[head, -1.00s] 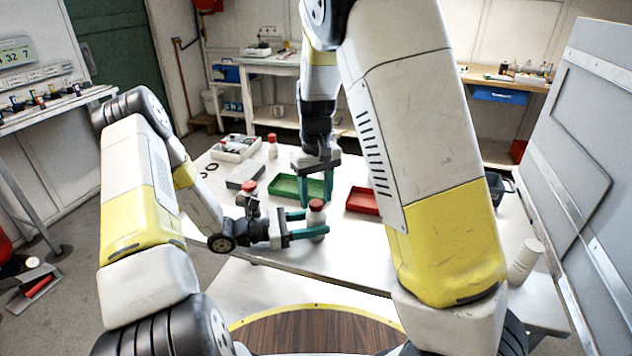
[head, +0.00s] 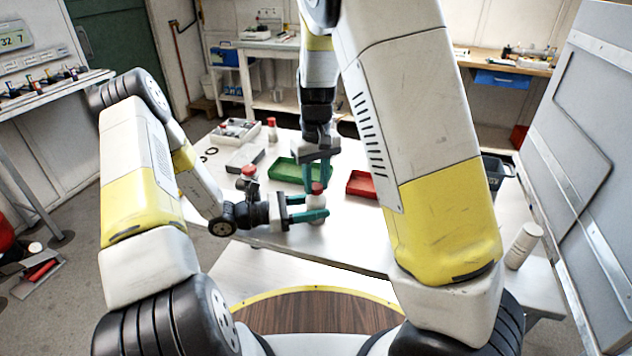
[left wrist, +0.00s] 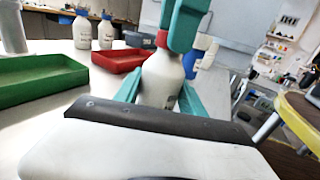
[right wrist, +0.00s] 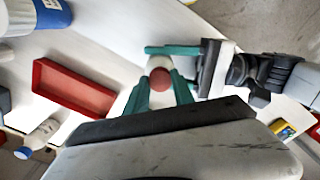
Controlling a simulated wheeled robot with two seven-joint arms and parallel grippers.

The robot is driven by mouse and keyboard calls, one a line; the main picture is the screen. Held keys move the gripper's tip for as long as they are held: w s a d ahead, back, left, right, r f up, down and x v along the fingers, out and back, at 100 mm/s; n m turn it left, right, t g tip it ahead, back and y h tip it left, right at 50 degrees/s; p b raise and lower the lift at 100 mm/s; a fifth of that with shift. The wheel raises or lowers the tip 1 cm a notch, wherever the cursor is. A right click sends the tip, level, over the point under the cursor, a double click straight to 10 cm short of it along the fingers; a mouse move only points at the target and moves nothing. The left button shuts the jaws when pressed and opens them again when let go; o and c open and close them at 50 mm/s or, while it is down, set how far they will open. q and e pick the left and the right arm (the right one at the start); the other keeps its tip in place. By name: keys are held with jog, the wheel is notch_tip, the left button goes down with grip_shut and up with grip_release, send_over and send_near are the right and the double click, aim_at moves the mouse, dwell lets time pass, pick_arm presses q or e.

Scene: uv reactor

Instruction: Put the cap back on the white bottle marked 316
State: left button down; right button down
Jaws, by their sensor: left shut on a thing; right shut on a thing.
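The white bottle (head: 315,204) stands upright near the table's front edge; its marking is not legible. My left gripper (head: 311,208) is shut around its body from the left. The red cap (head: 317,188) sits at the bottle's top; it also shows in the left wrist view (left wrist: 162,39) and from above in the right wrist view (right wrist: 159,79). My right gripper (right wrist: 158,85) points down from above and is shut on the cap, with its teal fingers on either side. The cap appears in line with the neck; I cannot tell whether it is threaded.
A green tray (head: 284,172) and a red tray (head: 360,187) lie behind the bottle. Another red-capped bottle (head: 272,130) stands farther back. A white bottle (head: 523,246) stands at the right. A grey panel (head: 590,110) bounds the right side.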

jog(key=c, duration=1)
grip_release()
notch_tip(320, 180, up, 12)
pick_arm(q)
jog(key=c, duration=0.6)
grip_release()
jog(key=shift+a, duration=0.1)
jog(key=v, duration=0.7)
jog(key=shift+a, duration=0.35)
